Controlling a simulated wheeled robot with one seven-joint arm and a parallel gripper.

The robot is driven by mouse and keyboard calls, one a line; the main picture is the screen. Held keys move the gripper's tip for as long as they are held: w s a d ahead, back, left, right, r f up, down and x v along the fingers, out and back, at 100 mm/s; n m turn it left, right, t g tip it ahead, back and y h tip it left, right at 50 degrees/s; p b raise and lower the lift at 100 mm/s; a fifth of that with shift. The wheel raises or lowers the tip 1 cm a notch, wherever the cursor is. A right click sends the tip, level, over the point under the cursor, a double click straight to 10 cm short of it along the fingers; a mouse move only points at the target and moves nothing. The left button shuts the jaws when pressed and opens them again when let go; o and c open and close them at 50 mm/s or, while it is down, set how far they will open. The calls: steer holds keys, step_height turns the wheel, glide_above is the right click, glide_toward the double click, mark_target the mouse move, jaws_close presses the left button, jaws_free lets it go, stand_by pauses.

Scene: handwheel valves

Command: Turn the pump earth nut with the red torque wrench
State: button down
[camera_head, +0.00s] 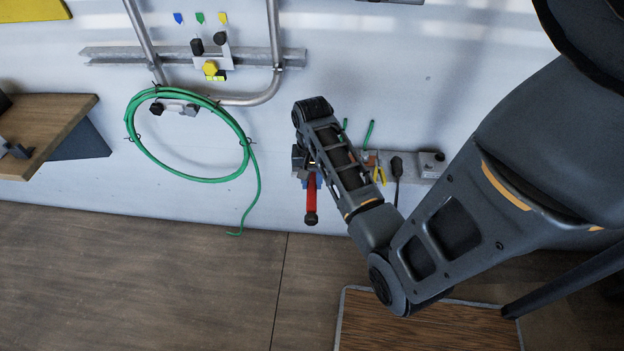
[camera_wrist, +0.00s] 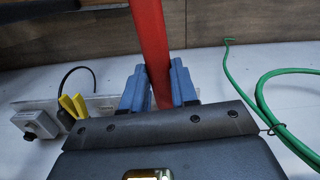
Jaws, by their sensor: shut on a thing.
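The red torque wrench (camera_head: 311,194) hangs below the end of my arm, its handle pointing down to a dark end. In the wrist view the red wrench (camera_wrist: 149,35) passes between the blue fingers of my gripper (camera_wrist: 158,82), which is shut on it. In the head view my gripper (camera_head: 309,180) is partly hidden behind my wrist. A bracket on the wall carries dark knobs (camera_head: 197,47) and a yellow hexagonal piece (camera_head: 210,68), below blue, green and yellow markers. I cannot tell which piece is the pump earth nut.
A green hose (camera_head: 184,181) hangs coiled from the pipe frame (camera_head: 275,45), left of my gripper. A wall rail (camera_head: 432,165) holds tools, including yellow-handled pliers (camera_head: 379,174). A wooden shelf (camera_head: 50,120) juts out at left. The wall between coil and arm is clear.

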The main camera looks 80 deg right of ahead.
steer(key=w+a+r+n+b, duration=0.1)
steer(key=w+a+n, duration=1.2)
steer(key=w+a, duration=1)
steer(key=s+d+m, duration=0.4)
steer(key=s+d, duration=0.3)
steer(key=s+d+f+m, duration=0.1)
steer(key=s+d+m, duration=0.3)
steer(key=s+d, duration=0.4)
steer(key=s+d+m+p, duration=0.1)
steer(key=s+d+m, duration=0.4)
steer(key=s+d, duration=0.2)
steer(key=shift+s+d+f, duration=0.15)
steer(key=shift+s+d, duration=0.15)
steer(key=shift+d, duration=0.2)
steer(key=shift+a, duration=0.1)
